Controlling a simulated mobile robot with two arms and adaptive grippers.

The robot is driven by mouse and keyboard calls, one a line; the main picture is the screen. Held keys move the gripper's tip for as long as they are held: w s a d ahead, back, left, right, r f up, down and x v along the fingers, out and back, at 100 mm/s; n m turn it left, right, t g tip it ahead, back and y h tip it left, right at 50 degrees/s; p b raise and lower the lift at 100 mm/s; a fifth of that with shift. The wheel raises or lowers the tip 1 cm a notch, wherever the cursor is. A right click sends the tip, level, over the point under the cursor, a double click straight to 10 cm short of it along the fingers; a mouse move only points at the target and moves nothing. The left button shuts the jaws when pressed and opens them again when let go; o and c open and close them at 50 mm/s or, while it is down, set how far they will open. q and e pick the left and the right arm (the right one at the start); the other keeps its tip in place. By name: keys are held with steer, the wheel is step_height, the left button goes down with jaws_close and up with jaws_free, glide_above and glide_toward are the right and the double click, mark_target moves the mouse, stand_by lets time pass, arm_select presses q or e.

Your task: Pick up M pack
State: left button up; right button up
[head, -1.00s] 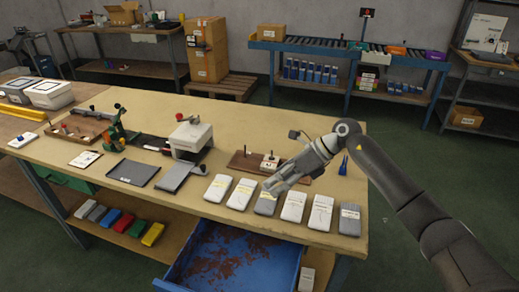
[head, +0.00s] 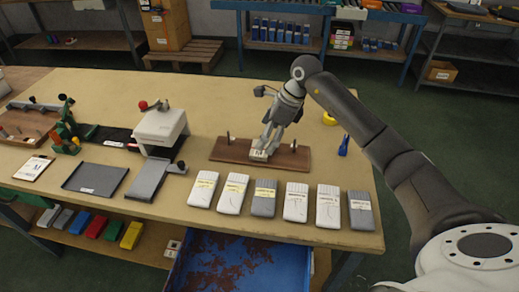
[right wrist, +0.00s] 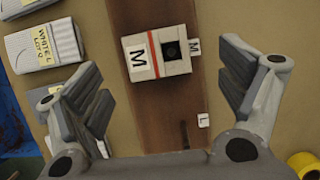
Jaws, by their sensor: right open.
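The M pack (right wrist: 150,62) is a small whitish block with a large M label and a dark square on top. It sits on a brown wooden board (right wrist: 146,115) on the table. In the head view the M pack (head: 260,154) is partly hidden by my right gripper (head: 268,140), which is just above it. In the right wrist view my right gripper (right wrist: 160,80) is open, with one finger on each side of the pack and visible gaps between. My left gripper is not in view.
Small M (right wrist: 195,46) and L (right wrist: 203,120) tags lie on the board. Pegs (head: 293,138) stand on it. A row of labelled sock packs (head: 265,197) lies along the table's front edge. A blue tool (head: 344,145) and yellow roll (head: 329,118) are to the right.

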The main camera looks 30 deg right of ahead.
steer(key=x, duration=0.3)
steer(key=shift+a+f+p, duration=0.3)
steer(key=shift+a+p, duration=0.05)
steer(key=shift+p, duration=0.05)
steer(key=shift+f, duration=0.3)
steer(key=shift+a+f, duration=0.1)
steer(key=c, duration=1.1)
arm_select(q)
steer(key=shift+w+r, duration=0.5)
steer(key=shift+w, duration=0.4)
